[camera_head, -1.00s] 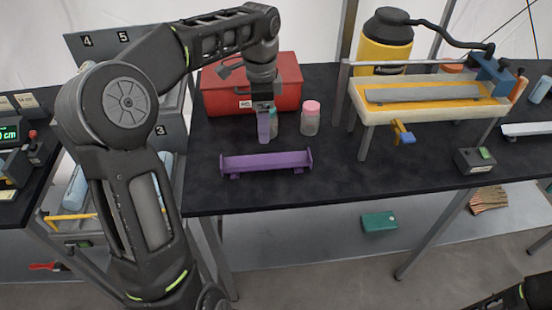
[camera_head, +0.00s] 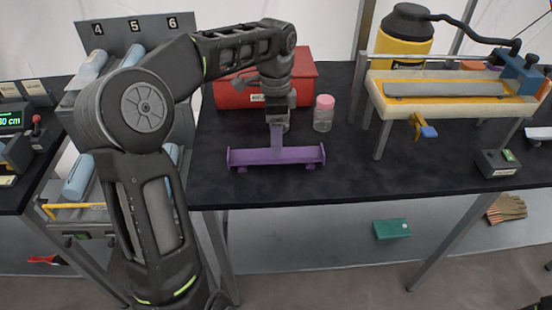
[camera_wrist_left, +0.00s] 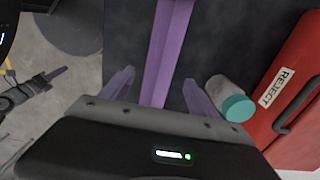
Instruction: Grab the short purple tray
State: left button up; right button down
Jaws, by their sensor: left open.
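The short purple tray (camera_head: 255,157) lies on the black table, long side left to right, with raised ends and small feet. My left gripper (camera_head: 277,145) points down at the tray's middle in the head view, its finger overlapping the tray's rear edge. In the left wrist view the tray (camera_wrist_left: 162,55) runs between the two open purple fingers of the left gripper (camera_wrist_left: 158,76), with gaps on both sides. Whether the fingers touch the tray cannot be seen. A dark arm end with a purple finger, apparently my right gripper (camera_wrist_left: 52,76), shows at the left wrist view's left edge.
A red box (camera_head: 235,93) stands behind the tray. A pink-lidded jar (camera_head: 323,114) is behind and right; a teal-lidded jar (camera_wrist_left: 236,106) is close to the left gripper. A yellow-topped stand (camera_head: 440,105) is further right. The table in front of the tray is clear.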

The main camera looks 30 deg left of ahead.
aim_at(276, 159)
pick_arm(q)
jog(key=shift+f, duration=0.75)
jog(key=shift+w+f+p, duration=0.1)
jog(key=shift+f+p, duration=0.35)
jog(key=shift+f, duration=2.15)
jog(key=c, duration=1.5)
